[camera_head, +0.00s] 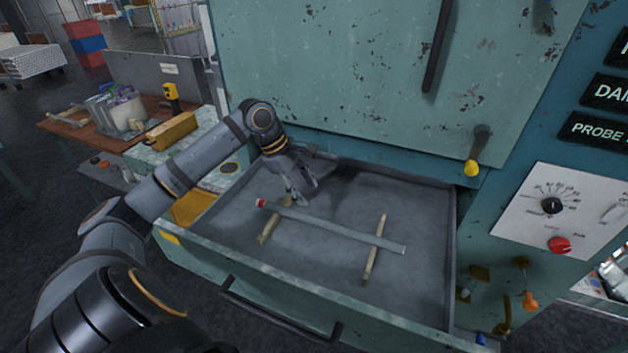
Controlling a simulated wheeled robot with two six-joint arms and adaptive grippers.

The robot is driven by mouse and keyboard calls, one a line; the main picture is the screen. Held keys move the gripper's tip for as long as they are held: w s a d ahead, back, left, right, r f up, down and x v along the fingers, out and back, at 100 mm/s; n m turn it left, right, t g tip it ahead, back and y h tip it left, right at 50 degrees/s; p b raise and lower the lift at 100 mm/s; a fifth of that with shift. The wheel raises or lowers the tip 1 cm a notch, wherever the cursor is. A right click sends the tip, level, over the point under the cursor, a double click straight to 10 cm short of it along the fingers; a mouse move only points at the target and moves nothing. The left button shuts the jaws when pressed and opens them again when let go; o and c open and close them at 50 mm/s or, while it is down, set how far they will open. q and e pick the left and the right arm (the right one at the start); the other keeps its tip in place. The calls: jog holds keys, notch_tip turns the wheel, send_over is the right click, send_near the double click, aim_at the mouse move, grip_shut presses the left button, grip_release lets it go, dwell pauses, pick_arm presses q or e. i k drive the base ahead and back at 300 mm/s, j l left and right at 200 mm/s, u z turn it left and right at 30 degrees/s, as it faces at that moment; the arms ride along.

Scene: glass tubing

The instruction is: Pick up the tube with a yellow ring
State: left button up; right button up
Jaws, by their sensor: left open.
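A long pale glass tube (340,229) lies in the open metal drawer (420,285), across two wooden strips. Its left end shows a red band (261,203); I see no yellow ring on it. My left gripper (304,194) is open and empty. It points down over the drawer, just behind the left half of the tube in the picture. Whether a fingertip touches the tube I cannot tell. My right gripper is not in view.
The left wooden strip (267,232) and the right wooden strip (373,258) hold the tube off the drawer floor. Drawer walls surround it, with the teal cabinet front (330,70) behind. A workbench (100,133) with a yellow box (171,131) stands left.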

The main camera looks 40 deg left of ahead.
aim_at(64, 119)
jog(key=k+j, duration=0.2)
jog(key=j, duration=0.15)
jog(key=k+j, duration=0.15)
jog(key=j, duration=0.2)
jog(key=k+j, duration=0.2)
jog(key=j, duration=0.15)
jog(key=k+j, duration=0.2)
jog(key=j, duration=0.15)
jog(key=k+j, duration=0.15)
jog(key=j, duration=0.25)
